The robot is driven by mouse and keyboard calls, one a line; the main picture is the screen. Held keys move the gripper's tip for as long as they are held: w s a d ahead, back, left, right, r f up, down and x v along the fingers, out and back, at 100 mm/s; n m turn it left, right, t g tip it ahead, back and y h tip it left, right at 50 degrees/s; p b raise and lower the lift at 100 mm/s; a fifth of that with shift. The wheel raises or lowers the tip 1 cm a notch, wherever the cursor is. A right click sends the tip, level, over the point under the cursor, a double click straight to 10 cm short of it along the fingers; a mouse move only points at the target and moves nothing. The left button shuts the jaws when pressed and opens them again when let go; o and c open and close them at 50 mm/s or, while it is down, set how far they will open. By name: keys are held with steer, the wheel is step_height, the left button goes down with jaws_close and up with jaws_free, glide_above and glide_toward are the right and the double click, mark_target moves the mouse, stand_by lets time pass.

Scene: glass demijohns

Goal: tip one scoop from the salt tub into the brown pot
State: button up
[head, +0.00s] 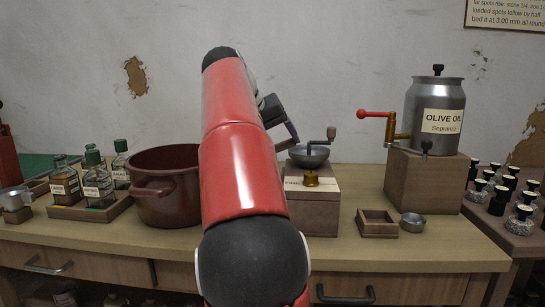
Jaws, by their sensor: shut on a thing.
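The brown pot (148,206) stands on the table left of my red arm, open at the top, its right side hidden behind the arm. My gripper (283,128) is up in the air right of the arm, above and to the left of the mill's bowl, apart from the pot. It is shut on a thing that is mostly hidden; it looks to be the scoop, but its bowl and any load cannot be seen. I cannot make out a salt tub; it may be behind my arm.
A wooden mill (313,205) with a metal bowl and crank stands right of my arm. Further right are a small wooden box (377,230), a metal cup (412,222) and an olive oil can (436,105) on a block. Bottles (98,182) stand in a tray left of the pot.

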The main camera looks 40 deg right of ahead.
step_height(320, 180, down, 10)
steer(key=w+a+n+g+h+b, duration=0.1)
steer(key=w+a+g+h+b, duration=0.1)
steer(key=b, duration=0.5)
steer(key=shift+w+g+h, duration=0.25)
steer(key=shift+g+h, duration=0.15)
steer(key=shift+h, duration=0.1)
steer(key=shift+r, duration=0.15)
stand_by(0.7)
step_height(320, 180, up, 6)
steer(key=s+d+m+t+y+p, duration=0.1)
steer(key=s+t+y+p, duration=0.1)
steer(key=p, duration=0.5)
steer(key=shift+s+d+r+t+y, duration=0.3)
steer(key=shift+s+t+y, duration=0.15)
steer(key=shift+y, duration=0.15)
